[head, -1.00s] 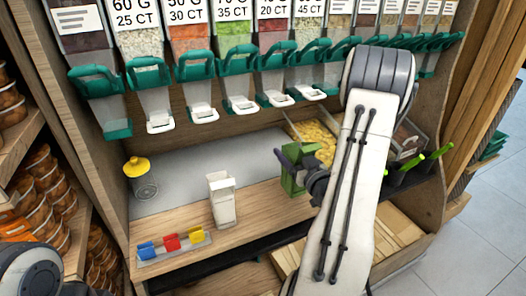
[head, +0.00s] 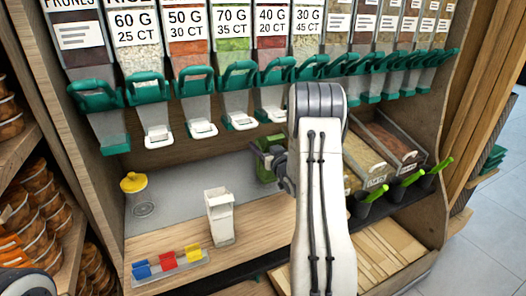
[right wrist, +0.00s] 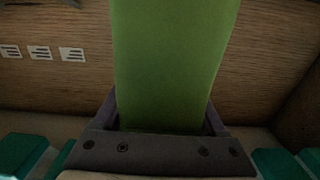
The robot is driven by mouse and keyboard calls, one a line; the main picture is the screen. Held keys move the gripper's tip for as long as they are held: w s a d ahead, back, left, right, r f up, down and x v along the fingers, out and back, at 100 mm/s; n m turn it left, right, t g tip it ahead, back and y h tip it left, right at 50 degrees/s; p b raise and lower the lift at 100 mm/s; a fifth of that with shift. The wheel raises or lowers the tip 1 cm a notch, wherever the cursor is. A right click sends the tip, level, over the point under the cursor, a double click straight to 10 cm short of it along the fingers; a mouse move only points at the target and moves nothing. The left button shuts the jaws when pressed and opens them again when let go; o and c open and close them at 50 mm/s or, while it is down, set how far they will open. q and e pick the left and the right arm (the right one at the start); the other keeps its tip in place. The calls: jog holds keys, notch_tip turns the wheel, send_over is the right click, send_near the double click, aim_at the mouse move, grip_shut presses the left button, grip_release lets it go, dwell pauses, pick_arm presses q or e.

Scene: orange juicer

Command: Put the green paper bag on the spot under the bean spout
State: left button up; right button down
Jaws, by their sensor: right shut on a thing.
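The green paper bag (head: 262,163) is held above the back of the counter, left of my right arm. It fills the middle of the right wrist view (right wrist: 172,65). My right gripper (head: 272,160) is shut on it, with a dark finger on each side of the bag in the right wrist view (right wrist: 163,122). The grey mat (head: 185,178) covers the back of the counter below the row of spouts. I cannot read which spout is the bean one. My arm hides part of the bag and counter.
A white paper bag (head: 220,216) stands on the front wooden counter. A yellow-lidded jar (head: 138,195) stands at the left. Coloured clips (head: 167,261) lie in a clear tray. Green-handled spouts (head: 240,90) hang overhead. Bins (head: 385,150) stand to the right. The mat's middle is clear.

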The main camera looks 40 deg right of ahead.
notch_tip(320, 180, down, 2)
jog(key=shift+f, duration=0.1)
jog(key=shift+f+b, duration=0.25)
jog(key=shift+b, duration=0.05)
grip_release()
jog(key=shift+r, duration=0.1)
jog(key=shift+r+p, duration=0.3)
jog(key=shift+p, duration=0.05)
jog(key=v, duration=1.2)
